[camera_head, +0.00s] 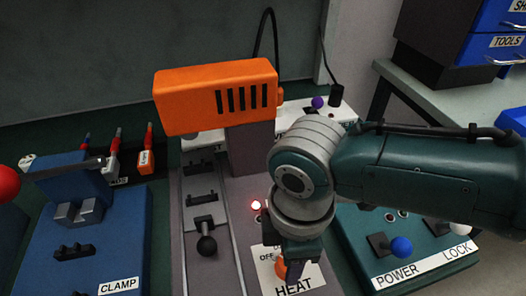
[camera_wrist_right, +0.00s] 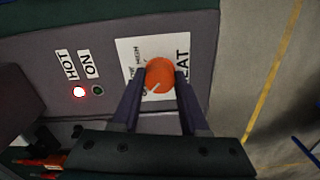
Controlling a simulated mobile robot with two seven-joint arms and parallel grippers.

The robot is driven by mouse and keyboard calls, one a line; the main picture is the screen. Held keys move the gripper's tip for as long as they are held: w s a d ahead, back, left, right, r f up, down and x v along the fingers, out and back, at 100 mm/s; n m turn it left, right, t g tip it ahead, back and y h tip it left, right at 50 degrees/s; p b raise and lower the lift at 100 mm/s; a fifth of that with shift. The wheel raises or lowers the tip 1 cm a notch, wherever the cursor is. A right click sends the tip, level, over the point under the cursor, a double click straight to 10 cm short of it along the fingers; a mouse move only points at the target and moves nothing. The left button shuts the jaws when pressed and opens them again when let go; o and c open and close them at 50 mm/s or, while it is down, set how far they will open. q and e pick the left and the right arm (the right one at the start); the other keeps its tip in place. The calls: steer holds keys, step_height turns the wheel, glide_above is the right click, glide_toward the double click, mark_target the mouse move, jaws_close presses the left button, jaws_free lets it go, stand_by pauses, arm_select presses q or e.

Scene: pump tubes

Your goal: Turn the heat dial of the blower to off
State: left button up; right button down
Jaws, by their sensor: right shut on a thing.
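The orange heat dial (camera_wrist_right: 159,75) sits on a white label plate in the wrist view, with a pale pointer line on its face. The pointer slants toward the lower left of that view; which mark it meets is hard to read. My right gripper (camera_wrist_right: 156,80) is shut on the dial, one finger on each side. In the head view the dial (camera_head: 281,270) shows partly behind my right gripper (camera_head: 292,268). The blower (camera_head: 216,97) is an orange box on a grey stand. A red lamp by HOT (camera_wrist_right: 79,92) glows. My left gripper is not in view.
A blue clamp unit (camera_head: 120,240) with a red-knobbed lever stands at the left. A green panel (camera_head: 360,240) with a blue-knobbed POWER lever and a LOCK label lies at the right. A black-knobbed slide (camera_head: 206,246) is left of the dial.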

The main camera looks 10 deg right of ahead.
steer(key=shift+c, duration=2.1)
jaws_free()
step_height(320, 180, up, 9)
steer(key=p, duration=0.3)
steer(key=shift+r, duration=0.5)
